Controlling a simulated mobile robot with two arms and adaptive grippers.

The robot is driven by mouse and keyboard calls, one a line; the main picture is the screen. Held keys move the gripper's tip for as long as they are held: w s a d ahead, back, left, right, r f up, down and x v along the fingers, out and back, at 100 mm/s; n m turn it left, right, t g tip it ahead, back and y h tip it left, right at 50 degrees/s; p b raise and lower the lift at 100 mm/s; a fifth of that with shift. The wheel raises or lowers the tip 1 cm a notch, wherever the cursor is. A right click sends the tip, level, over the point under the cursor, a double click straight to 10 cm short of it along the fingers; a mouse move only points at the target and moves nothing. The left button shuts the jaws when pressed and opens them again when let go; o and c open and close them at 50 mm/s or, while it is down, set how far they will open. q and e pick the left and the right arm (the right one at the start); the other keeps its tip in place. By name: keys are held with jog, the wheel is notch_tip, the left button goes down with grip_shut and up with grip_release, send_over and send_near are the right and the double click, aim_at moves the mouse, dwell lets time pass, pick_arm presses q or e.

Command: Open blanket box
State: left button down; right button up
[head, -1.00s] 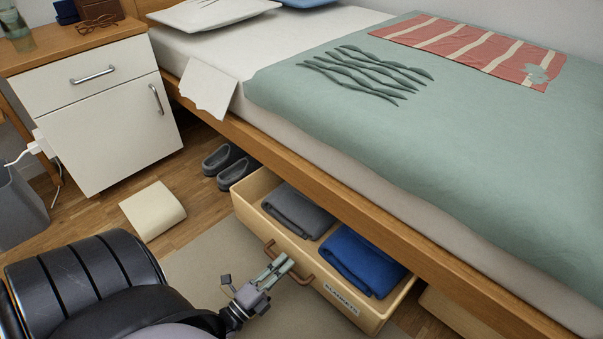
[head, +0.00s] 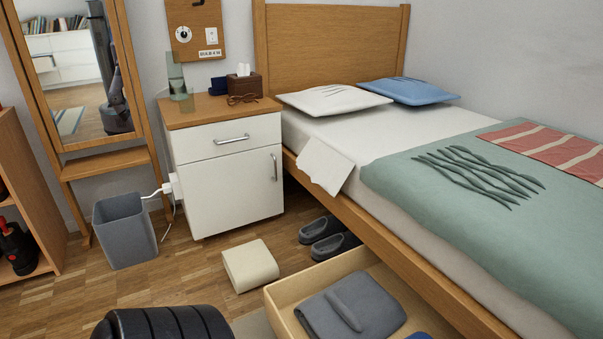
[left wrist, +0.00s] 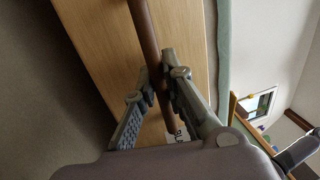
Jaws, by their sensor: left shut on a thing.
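The blanket box, a light wood drawer under the bed, stands pulled out; its left wall (head: 283,312) shows at the bottom of the head view. A folded grey blanket (head: 335,318) lies in it, and a bit of a blue blanket (head: 418,336) shows at the lower edge. In the left wrist view the drawer front (left wrist: 95,40) carries a brown bar handle (left wrist: 146,35). My left gripper (left wrist: 159,83) is shut on this handle, one finger on each side. The head view does not show the handle or my left gripper. My right gripper is not in view.
Grey slippers (head: 328,238) are behind the drawer beside the bed (head: 420,262). A white cabinet (head: 230,180) and a grey bin (head: 125,232) stand further back.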

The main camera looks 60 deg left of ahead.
pick_arm(q)
jog(key=shift+s, duration=0.55)
jog(key=c, duration=1.7)
grip_release()
jog(key=shift+o, duration=0.2)
jog(key=v, duration=1.2)
jog(key=shift+a, duration=0.1)
